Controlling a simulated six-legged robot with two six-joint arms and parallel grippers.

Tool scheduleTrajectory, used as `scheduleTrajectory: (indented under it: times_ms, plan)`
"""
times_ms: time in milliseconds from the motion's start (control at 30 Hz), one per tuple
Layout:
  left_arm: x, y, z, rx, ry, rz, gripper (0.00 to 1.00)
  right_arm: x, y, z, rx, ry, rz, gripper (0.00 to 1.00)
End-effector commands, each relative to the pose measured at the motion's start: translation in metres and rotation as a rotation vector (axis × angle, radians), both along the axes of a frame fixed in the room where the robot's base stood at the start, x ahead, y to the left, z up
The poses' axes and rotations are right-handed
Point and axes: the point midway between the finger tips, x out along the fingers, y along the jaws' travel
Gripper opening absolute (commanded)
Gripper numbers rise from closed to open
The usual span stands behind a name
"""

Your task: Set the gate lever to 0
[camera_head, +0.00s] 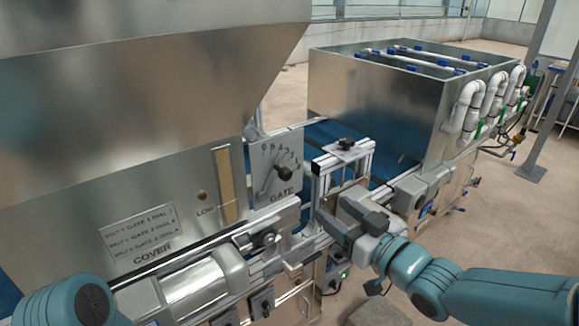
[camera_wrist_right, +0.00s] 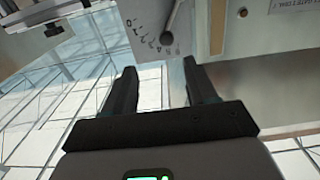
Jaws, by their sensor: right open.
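The gate plate (camera_head: 262,158) is a grey metal panel with an arc of numbers and the word GATE below them. The gate lever (camera_head: 284,173) has a dark knob at the right of the plate, and its rod slants down-left; I cannot read its exact setting. My right gripper (camera_head: 332,211) is open and empty, right of and below the plate, apart from the lever. In the right wrist view the open fingers (camera_wrist_right: 158,66) point toward the plate (camera_wrist_right: 155,42), which appears turned over, and the lever (camera_wrist_right: 173,17) lies beyond them. My left gripper is out of view.
A large metal hopper (camera_head: 130,90) rises at the left, above the COVER label (camera_head: 140,238). A small aluminium frame with a black knob (camera_head: 346,144) stands just right of the gate plate, near my right gripper. A metal tank (camera_head: 375,100) with white pipes stands behind.

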Motion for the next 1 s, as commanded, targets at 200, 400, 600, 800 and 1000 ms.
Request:
scheduleTrajectory:
  times_ms: [200, 400, 600, 800, 1000]
  plan:
    - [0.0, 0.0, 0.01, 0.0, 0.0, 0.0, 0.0, 0.014, 0.02, 0.007, 0.001, -0.004, 0.009, 0.57]
    - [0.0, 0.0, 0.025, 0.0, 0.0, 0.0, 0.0, 0.053, 0.047, 0.008, 0.001, -0.003, 0.008, 0.57]
    - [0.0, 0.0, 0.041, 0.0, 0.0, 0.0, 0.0, 0.092, 0.074, 0.008, 0.0, -0.003, 0.007, 0.57]
    - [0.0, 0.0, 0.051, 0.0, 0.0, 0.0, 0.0, 0.121, 0.092, 0.006, 0.0, -0.004, 0.006, 0.57]
    - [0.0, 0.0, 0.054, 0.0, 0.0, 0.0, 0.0, 0.131, 0.099, 0.005, 0.001, -0.004, 0.005, 0.57]
